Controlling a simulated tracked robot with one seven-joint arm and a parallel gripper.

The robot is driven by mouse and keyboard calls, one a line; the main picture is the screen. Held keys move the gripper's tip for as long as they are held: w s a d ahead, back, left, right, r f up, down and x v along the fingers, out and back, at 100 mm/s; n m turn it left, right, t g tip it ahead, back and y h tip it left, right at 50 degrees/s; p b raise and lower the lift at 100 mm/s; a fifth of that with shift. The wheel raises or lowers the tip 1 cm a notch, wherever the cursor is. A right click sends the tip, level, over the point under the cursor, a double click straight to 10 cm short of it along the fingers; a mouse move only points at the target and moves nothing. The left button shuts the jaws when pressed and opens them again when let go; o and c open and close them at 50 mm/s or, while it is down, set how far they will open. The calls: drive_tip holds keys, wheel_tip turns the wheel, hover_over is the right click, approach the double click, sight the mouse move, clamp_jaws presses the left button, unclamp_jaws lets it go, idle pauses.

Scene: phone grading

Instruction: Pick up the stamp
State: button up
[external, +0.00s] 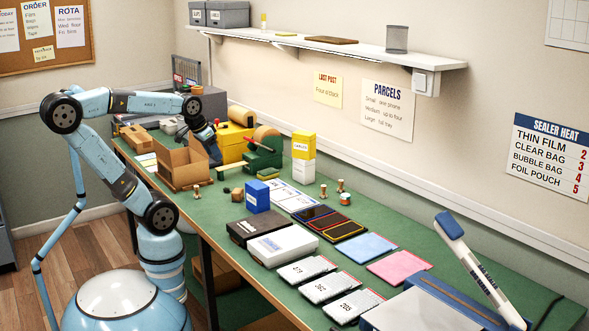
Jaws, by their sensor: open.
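Several small wooden-handled pieces that look like stamps stand on the green table. One wooden stamp-like piece (196,191) stands near the front edge, by the open cardboard box. Another (340,185) stands further right, behind the dark trays, with a smaller wooden piece (323,190) beside it. I cannot tell which is the task's stamp. My gripper (214,157) is dark and open, hanging at the right side of the cardboard box (182,175), above the table and apart from all these pieces. Its fingertips are small and partly hard to make out.
A blue box (257,196) and yellow-and-white boxes (303,158) stand upright mid-table. Phone boxes, grey pouches and a sealer (470,262) fill the right. A shelf (330,45) hangs above.

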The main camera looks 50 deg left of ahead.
drive_tip(key=w+a+f+g, duration=0.2)
drive_tip(key=w+a, duration=0.2)
drive_tip(key=a, duration=0.2)
drive_tip(key=n+g, duration=0.1)
drive_tip(key=g, duration=0.2)
hover_over(197, 192)
wheel_tip(197, 192, down, 13)
drive_tip(key=f, duration=0.8)
drive_tip(key=shift+a, duration=0.2)
drive_tip(key=shift+w+a+f, duration=0.1)
drive_tip(key=shift+f, duration=1.25)
drive_tip(key=shift+a+f, duration=0.1)
drive_tip(key=shift+f, duration=1.2)
clamp_jaws()
drive_tip(key=shift+r, duration=0.15)
